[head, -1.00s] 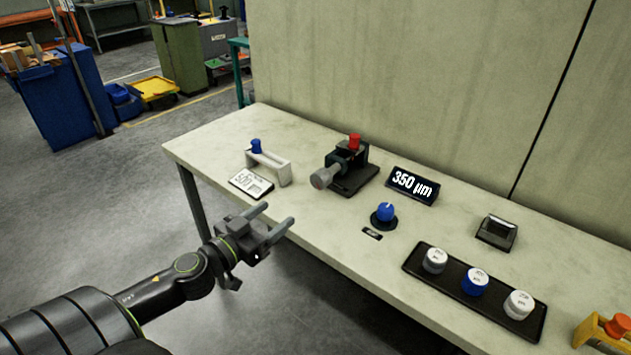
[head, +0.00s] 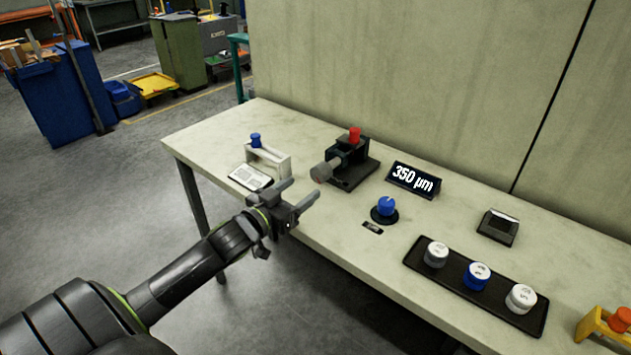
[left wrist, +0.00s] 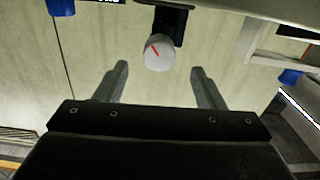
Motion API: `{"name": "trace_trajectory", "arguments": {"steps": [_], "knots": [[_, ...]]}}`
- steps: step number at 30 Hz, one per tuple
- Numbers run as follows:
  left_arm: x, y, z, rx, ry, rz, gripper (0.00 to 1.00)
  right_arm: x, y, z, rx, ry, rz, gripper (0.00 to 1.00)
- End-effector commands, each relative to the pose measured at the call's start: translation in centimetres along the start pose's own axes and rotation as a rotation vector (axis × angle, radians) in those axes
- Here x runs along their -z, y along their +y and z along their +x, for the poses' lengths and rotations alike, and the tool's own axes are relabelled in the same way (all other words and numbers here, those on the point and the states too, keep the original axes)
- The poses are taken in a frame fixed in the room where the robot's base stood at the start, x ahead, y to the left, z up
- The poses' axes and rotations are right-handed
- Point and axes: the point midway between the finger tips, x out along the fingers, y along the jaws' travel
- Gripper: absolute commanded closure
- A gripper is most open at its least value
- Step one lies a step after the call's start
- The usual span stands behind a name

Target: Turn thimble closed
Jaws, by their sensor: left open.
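The thimble (head: 322,172) is a grey round knob at the front end of a dark fixture (head: 352,163) with a red cap, standing on the bench. In the left wrist view the thimble (left wrist: 158,53) shows its pale end face with a red line, just beyond and between the finger tips. My left gripper (head: 302,192) is open and empty, at the bench's front edge, short of the thimble and not touching it. It also shows in the left wrist view (left wrist: 159,70). My right gripper is in neither view.
A display (head: 413,180) reads 350 µm, right of the fixture. A blue knob (head: 385,206) stands before it. A white bracket (head: 272,160) with a blue cap and a label card (head: 250,177) lie to the left. A black tray (head: 447,270) holds three spools at right.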

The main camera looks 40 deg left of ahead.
Motion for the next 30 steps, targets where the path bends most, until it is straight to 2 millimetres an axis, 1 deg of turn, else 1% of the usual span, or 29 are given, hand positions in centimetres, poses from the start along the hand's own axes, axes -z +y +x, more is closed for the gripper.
{"name": "trace_trajectory", "arguments": {"steps": [1,6,12,18,26,30], "knots": [[-0.1,0.1,0.7,-0.002,0.003,-0.003,0.37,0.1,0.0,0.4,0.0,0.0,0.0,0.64],[-0.1,0.1,3.4,-0.002,0.004,-0.003,0.37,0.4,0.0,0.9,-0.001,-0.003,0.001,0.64],[-0.1,0.1,5.6,-0.001,0.001,-0.001,0.37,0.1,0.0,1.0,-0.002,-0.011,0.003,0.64],[0.0,0.1,6.5,-0.002,0.0,-0.001,0.37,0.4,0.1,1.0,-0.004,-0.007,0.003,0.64],[0.0,0.1,6.5,-0.002,0.0,0.0,0.37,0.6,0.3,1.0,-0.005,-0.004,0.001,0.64],[0.0,0.1,6.5,-0.002,0.0,0.0,0.55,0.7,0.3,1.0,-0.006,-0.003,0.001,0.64]]}}
